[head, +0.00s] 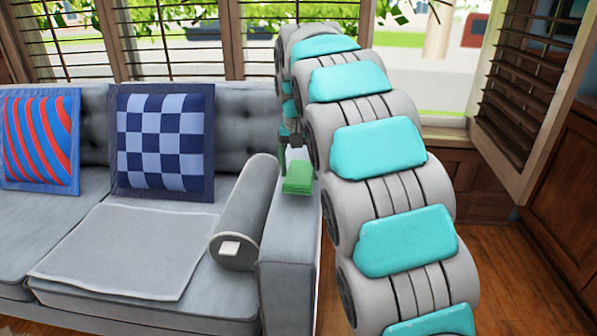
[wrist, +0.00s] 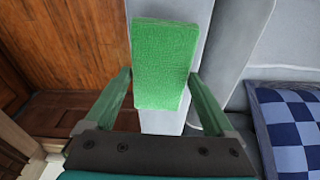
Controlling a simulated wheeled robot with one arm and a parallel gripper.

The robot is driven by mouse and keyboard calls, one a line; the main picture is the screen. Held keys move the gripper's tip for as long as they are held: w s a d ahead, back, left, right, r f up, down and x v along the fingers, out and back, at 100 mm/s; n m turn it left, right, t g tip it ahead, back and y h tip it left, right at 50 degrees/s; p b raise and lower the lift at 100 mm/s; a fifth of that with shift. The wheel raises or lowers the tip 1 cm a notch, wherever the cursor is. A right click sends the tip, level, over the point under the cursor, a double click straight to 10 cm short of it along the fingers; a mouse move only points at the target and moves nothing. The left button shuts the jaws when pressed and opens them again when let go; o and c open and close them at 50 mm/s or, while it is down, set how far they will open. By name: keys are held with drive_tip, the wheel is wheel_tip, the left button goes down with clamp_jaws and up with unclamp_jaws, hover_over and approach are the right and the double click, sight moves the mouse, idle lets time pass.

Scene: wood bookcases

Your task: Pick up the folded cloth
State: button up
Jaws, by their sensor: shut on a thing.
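The folded cloth is a bright green, rectangular pad (head: 298,181), at the top of the sofa's right armrest (head: 291,222) in the head view. It also shows in the wrist view (wrist: 165,55), where it reaches out past my fingertips. My gripper (wrist: 160,78) has a finger at each side of the cloth and is shut on it. In the head view, my arm partly hides the gripper. I cannot tell whether the cloth rests on the armrest or hangs just above it.
A grey sofa holds a blue checkered pillow (head: 163,142), a red and blue pillow (head: 41,139), a grey bolster (head: 245,215) and a flat grey blanket (head: 125,250). Windows with shutters (head: 530,90) stand behind. The wood floor (head: 500,270) at right is clear.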

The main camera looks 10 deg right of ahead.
drive_tip(key=s+d, duration=0.2)
drive_tip(key=s, duration=0.5)
drive_tip(key=s+d+r+b, duration=0.1)
drive_tip(key=s+d, duration=0.2)
drive_tip(key=s, duration=0.4)
drive_tip(key=shift+s+r, duration=0.15)
drive_tip(key=shift+r, duration=0.05)
